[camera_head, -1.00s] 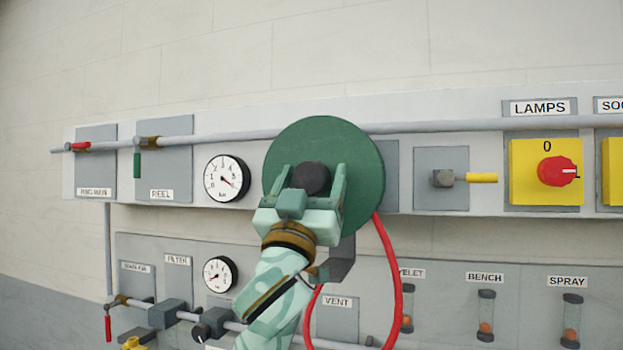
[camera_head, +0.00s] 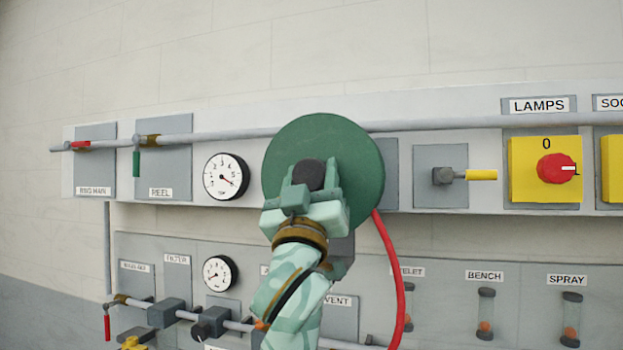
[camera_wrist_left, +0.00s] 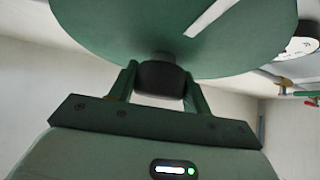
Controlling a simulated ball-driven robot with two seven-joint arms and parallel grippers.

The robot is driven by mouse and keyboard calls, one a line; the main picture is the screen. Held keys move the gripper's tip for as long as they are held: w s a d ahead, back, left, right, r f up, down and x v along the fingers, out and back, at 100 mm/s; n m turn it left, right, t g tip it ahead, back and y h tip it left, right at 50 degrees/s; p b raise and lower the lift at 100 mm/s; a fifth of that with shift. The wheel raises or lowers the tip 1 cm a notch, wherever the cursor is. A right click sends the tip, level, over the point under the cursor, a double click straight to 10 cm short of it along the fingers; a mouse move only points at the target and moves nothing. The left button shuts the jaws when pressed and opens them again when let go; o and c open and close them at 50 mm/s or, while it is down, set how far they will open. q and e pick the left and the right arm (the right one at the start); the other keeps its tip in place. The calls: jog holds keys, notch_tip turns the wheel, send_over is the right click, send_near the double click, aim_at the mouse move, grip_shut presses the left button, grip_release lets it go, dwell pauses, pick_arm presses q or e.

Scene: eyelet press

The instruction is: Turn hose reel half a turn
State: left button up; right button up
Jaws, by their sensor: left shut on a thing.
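The hose reel (camera_head: 352,150) is a green disc on the wall panel in the head view. It also fills the top of the left wrist view (camera_wrist_left: 110,30), where a white mark shows on its face. A black knob (camera_head: 308,172) sits at the reel's middle. My left gripper (camera_head: 314,183) is shut on this knob. In the left wrist view the two fingers (camera_wrist_left: 158,85) press on both sides of the black knob (camera_wrist_left: 160,78). A red hose (camera_head: 393,265) hangs from the reel's lower right. My right gripper is not in view.
A grey pipe (camera_head: 450,123) runs along the upper panel. A gauge (camera_head: 226,177) and the REEL valve with a green handle (camera_head: 136,163) are to the left. A yellow-handled valve (camera_head: 481,175) and the yellow LAMPS switch (camera_head: 525,190) are to the right. Pipework and tubes lie below.

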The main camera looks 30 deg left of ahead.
pick_arm(q)
jog(key=o, duration=1.4)
jog(key=b+v, duration=1.4)
jog(key=v, duration=0.2)
jog(key=shift+d+f, duration=0.1)
jog(key=shift+f, duration=0.1)
jog(key=shift+s, duration=0.1)
